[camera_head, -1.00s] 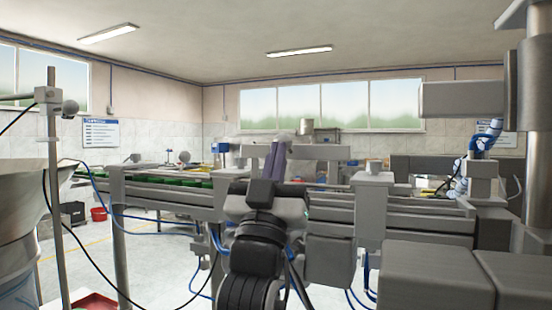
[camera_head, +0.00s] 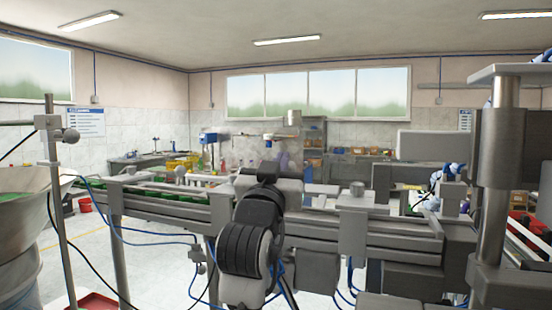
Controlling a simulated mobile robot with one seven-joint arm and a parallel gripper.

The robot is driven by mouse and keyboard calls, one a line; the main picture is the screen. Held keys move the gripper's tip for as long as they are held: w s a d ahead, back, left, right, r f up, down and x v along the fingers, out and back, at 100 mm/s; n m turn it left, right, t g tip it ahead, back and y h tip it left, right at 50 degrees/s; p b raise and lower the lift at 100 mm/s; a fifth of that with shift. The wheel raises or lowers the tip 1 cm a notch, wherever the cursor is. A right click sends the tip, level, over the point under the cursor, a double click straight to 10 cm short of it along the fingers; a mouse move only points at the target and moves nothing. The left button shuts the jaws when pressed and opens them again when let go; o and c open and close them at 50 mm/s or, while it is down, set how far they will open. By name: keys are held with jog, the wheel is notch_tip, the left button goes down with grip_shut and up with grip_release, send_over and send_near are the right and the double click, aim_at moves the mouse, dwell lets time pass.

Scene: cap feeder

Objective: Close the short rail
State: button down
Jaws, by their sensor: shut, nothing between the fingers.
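Grey rails run along the conveyor in the middle of the view. A left stretch (camera_head: 168,208) holds dark green pieces in its channel, and a right stretch (camera_head: 330,226) continues beyond my arm. I cannot tell for sure which part is the short rail, or whether it stands open or closed. My black and grey arm (camera_head: 246,246) rises in front of the conveyor and covers the stretch between the two. My gripper's fingers do not show clearly; they seem hidden behind my dark wrist.
A grey block (camera_head: 353,229) stands on the conveyor's right half, and a thick metal post (camera_head: 491,215) rises at the right. A feeder bowl (camera_head: 28,195) and a thin pole (camera_head: 57,205) are at the left. Blue and black hoses hang near the conveyor.

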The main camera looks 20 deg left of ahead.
aim_at(290, 169)
jog(key=shift+g, duration=0.3)
jog(key=shift+w+d+f, duration=0.1)
jog(key=shift+w+f, duration=0.1)
jog(key=shift+w, duration=1)
jog(key=shift+w+a+f, duration=0.1)
jog(key=shift+w+f, duration=0.15)
jog(key=shift+w, duration=1)
jog(key=shift+w+d+f, duration=0.1)
jog(key=shift+w+f, duration=0.1)
jog(key=shift+w, duration=1)
